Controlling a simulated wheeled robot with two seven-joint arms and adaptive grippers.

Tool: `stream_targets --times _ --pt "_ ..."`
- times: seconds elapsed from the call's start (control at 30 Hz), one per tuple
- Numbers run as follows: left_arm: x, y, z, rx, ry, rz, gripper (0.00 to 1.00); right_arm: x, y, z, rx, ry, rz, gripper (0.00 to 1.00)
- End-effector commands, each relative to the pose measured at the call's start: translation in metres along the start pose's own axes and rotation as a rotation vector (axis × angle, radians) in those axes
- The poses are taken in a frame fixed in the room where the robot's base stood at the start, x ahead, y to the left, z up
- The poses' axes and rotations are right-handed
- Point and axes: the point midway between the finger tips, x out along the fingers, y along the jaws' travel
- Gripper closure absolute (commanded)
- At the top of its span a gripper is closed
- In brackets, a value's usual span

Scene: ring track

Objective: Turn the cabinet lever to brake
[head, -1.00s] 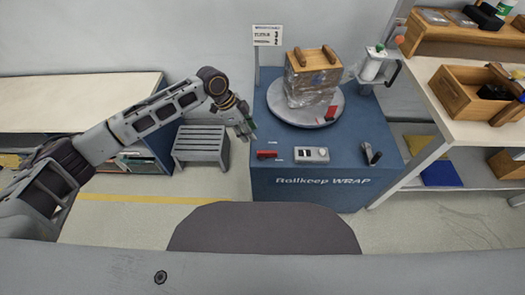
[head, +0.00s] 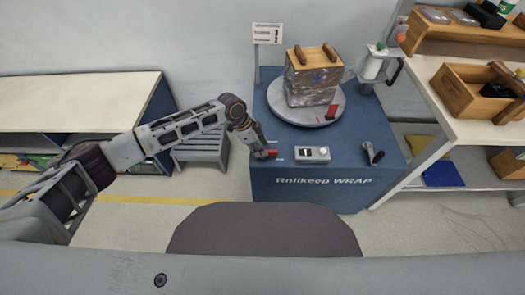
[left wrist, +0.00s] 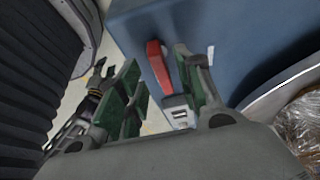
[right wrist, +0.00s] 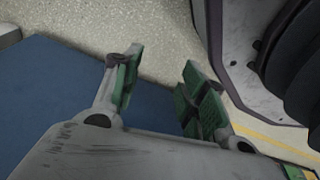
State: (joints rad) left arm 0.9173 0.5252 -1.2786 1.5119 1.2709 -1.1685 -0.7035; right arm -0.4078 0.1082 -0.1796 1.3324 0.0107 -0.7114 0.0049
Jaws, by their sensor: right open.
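The blue cabinet (head: 290,182) stands in the middle of the head view. Its red lever (head: 272,153) is on the top near the front left corner, partly hidden by my left gripper (head: 262,150). In the left wrist view the red lever (left wrist: 159,67) shows between the two green-padded fingers of my left gripper (left wrist: 157,78). These fingers are apart; I cannot tell whether either touches the lever. My right gripper (right wrist: 160,80) is open and empty in the right wrist view and is outside the head view.
A grey switch box (head: 312,154) sits right of the lever, and a black-grey handle (head: 373,153) further right. Behind them a turntable (head: 285,111) bears a wrapped load (head: 312,85). A grey slatted stool (head: 205,150) stands left of the cabinet.

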Motion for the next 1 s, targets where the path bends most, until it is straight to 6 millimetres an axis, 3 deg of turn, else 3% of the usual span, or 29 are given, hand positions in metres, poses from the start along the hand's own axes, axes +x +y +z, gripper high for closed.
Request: stream_targets --times 0.23,0.63,0.93,1.0 --pt "0.023 0.0 0.0 0.0 0.0 0.0 0.64 -0.01 -0.003 -0.015 -0.001 0.007 -0.004 0.58" --pt "0.027 0.0 0.0 0.0 0.0 0.0 0.64 -0.013 -0.003 -0.011 -0.003 -0.001 -0.004 0.58" --pt "0.027 0.0 0.0 0.0 0.0 0.0 1.0 -0.012 0.0 -0.013 -0.004 0.001 0.0 0.58" --pt "0.027 0.0 0.0 0.0 0.0 0.0 1.0 -0.012 0.0 -0.014 -0.004 0.002 0.0 0.58"
